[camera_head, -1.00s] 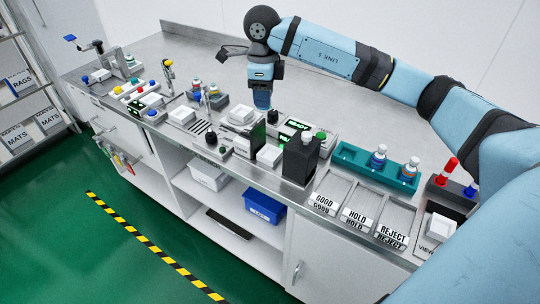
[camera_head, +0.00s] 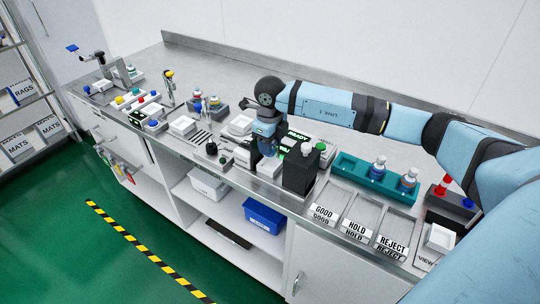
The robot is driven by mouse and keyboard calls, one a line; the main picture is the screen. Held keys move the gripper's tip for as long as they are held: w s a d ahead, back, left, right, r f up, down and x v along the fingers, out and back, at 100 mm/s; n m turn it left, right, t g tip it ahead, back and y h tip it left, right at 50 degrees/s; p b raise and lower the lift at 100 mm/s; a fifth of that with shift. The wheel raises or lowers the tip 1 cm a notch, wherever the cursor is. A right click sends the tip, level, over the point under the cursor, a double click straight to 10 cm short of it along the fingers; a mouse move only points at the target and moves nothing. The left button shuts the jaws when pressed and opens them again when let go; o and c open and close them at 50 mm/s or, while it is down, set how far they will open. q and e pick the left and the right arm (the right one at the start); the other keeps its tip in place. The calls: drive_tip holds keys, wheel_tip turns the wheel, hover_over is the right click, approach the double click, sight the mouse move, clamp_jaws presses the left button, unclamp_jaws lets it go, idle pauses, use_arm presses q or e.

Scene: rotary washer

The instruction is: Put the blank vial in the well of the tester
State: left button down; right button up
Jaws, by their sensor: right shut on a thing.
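My right gripper (camera_head: 269,152) points down in the middle of the bench, just left of the black box. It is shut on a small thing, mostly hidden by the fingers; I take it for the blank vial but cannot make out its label. The tester (camera_head: 298,135), with a lit green READY display, is close beside and behind the gripper, partly covered by it. I cannot see its well, or whether the held thing touches it. My left gripper is not in view.
The black box (camera_head: 299,172) stands right of the gripper, close to it. A teal rack (camera_head: 353,171) holds two vials with blue-and-orange labels. GOOD, HOLD and REJECT trays (camera_head: 357,228) lie at the front right. Several small devices fill the left; the bench behind is clear.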

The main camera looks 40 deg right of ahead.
wheel_tip(320, 180, down, 5)
drive_tip(key=shift+f, duration=0.1)
idle(0.3)
